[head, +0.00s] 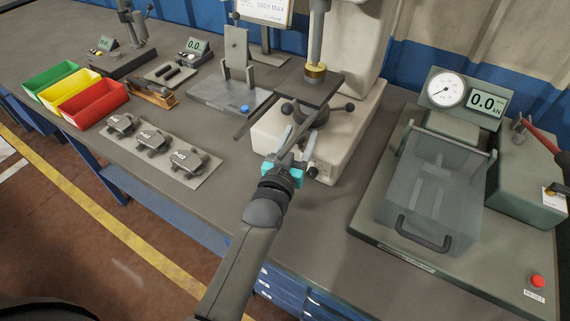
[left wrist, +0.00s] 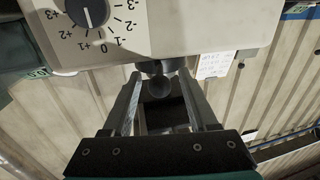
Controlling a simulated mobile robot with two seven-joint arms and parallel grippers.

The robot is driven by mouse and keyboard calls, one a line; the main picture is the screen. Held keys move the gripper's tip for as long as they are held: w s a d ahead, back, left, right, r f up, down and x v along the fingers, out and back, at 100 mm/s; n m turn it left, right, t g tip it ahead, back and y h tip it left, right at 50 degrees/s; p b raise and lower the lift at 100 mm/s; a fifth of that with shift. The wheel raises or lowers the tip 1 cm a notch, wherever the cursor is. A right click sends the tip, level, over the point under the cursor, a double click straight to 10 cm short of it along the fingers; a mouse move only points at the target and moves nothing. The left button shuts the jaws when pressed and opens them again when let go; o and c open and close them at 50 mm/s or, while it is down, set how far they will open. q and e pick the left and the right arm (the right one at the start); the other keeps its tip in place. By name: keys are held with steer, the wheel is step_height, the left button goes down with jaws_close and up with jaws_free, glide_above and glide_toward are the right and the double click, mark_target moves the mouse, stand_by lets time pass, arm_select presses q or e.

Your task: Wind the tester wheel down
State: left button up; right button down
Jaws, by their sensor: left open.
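The tester (head: 262,133) is a cream machine at the back middle of the bench. Its dark wheel (head: 311,113) has spokes with black ball ends and sits below a flat dark table (head: 309,88). My left gripper (head: 298,137), with a teal body, is open at the front of the wheel. In the left wrist view, a dark round knob (left wrist: 159,86) shows between the two open fingers (left wrist: 162,100); I cannot tell whether they touch it. The tester's cream body with a numbered dial (left wrist: 88,11) is behind. My right gripper is not in view.
A green press with a clear guard (head: 433,185), gauge and red button (head: 538,281) stands at right. At left are green, yellow and red bins (head: 95,104) and a plate (head: 204,178) with three metal parts.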

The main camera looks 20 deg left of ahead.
arm_select(q)
steer(key=s+p, duration=0.2)
steer(key=s, duration=1.1)
steer(key=shift+s+a, duration=0.25)
steer(key=shift+s, duration=0.05)
steer(key=shift+c, duration=0.4)
